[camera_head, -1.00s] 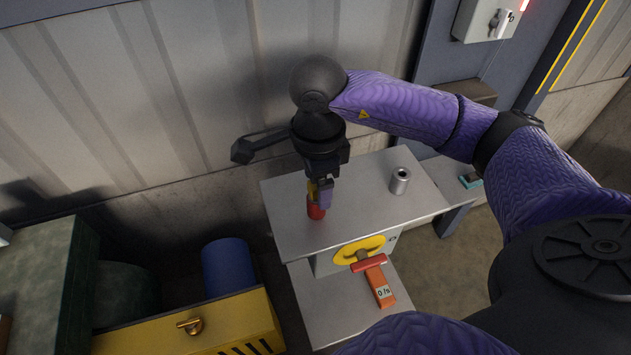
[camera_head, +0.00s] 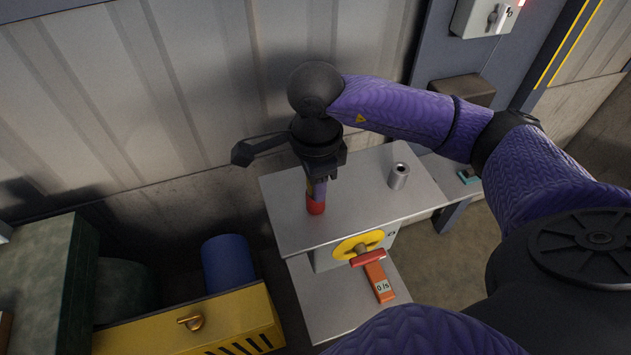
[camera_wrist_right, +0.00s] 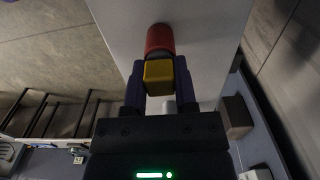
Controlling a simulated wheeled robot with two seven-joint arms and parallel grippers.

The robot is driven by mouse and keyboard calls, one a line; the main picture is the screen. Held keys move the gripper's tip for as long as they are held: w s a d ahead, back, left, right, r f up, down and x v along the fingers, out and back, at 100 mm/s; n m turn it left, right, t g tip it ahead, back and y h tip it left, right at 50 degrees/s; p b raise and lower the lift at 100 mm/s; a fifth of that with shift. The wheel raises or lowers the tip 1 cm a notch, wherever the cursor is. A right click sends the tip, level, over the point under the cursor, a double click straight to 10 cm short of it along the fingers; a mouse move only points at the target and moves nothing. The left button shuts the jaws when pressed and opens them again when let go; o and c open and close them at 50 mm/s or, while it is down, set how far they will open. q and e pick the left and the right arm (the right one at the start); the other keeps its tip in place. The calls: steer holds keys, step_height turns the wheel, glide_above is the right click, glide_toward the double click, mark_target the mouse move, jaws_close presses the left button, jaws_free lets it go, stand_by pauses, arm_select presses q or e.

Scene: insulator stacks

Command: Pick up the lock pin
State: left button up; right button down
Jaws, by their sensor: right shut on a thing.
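The lock pin appears as a red cylinder (camera_head: 316,208) at the left part of the grey table top, with a yellow block-like upper part that shows in the right wrist view (camera_wrist_right: 159,76). My right gripper (camera_head: 318,188) points down above the red part. In the right wrist view its two purple fingers (camera_wrist_right: 159,84) lie on both sides of the yellow part and are shut on it. The red part sits just beyond the fingertips. I cannot tell whether its base touches the table. My left gripper is out of view.
A grey metal cylinder (camera_head: 398,176) stands to the right on the table top (camera_head: 350,205). Below the front edge are a yellow ring with a red handle (camera_head: 367,258) and an orange device (camera_head: 379,283). A yellow box (camera_head: 240,315) and a blue cylinder (camera_head: 228,264) are at lower left.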

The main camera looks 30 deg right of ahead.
step_height(320, 180, up, 10)
steer(key=shift+r, duration=0.15)
step_height(320, 180, up, 6)
steer(key=p, duration=0.5)
steer(key=shift+f, duration=0.2)
stand_by(0.4)
